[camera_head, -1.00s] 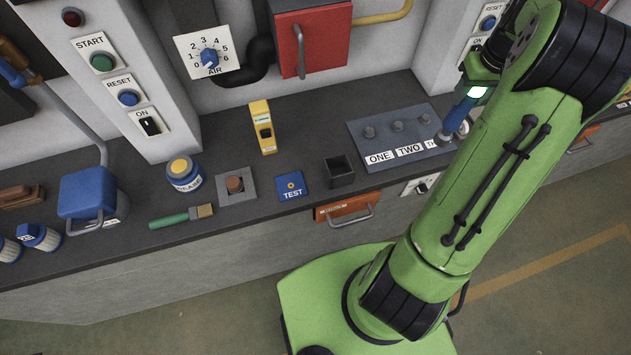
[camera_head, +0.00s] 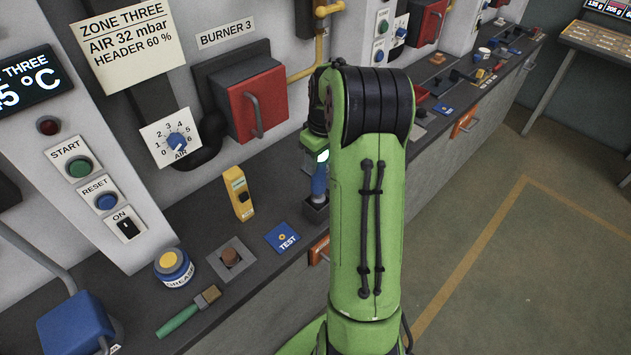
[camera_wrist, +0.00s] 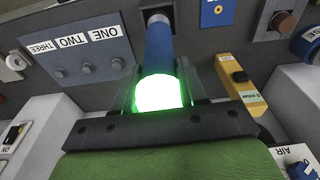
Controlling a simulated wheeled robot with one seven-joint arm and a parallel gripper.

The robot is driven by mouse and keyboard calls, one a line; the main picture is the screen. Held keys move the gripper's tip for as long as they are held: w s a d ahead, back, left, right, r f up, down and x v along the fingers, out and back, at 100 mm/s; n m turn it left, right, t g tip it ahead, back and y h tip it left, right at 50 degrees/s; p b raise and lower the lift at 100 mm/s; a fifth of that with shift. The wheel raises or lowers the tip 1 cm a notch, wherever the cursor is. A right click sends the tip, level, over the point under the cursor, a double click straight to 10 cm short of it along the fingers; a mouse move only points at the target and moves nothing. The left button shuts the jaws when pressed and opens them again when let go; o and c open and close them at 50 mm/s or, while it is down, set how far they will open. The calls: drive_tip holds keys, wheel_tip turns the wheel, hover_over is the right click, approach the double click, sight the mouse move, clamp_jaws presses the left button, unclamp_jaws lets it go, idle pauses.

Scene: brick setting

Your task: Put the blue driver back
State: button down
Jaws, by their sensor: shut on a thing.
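The blue driver (camera_head: 319,181) is upright in my gripper, its handle showing just below the green glow of the wrist. In the wrist view the driver (camera_wrist: 159,48) runs away from my gripper (camera_wrist: 158,80), between the two fingers, which are shut on it. The dark square cup (camera_head: 316,211) on the bench is directly below the driver. The driver's far end lines up with the cup in the wrist view; I cannot tell how far it reaches in. My arm hides part of the bench behind it.
A yellow tester (camera_head: 238,194), a blue TEST plate (camera_head: 283,238), a grease tin (camera_head: 173,267) and a green-handled brush (camera_head: 189,312) lie left of the cup. The panel marked ONE, TWO, THREE (camera_wrist: 80,62) shows in the wrist view. A red burner box (camera_head: 257,103) is behind.

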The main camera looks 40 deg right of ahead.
sight(318, 171)
drive_tip(key=f, duration=0.3)
drive_tip(key=shift+a, duration=0.3)
drive_tip(key=shift+f, duration=0.35)
drive_tip(key=shift+d, duration=0.2)
drive_tip(key=shift+a+f+b, duration=0.1)
drive_tip(key=shift+f+b, duration=0.05)
drive_tip(key=shift+b, duration=0.15)
drive_tip(key=c, duration=0.6)
unclamp_jaws()
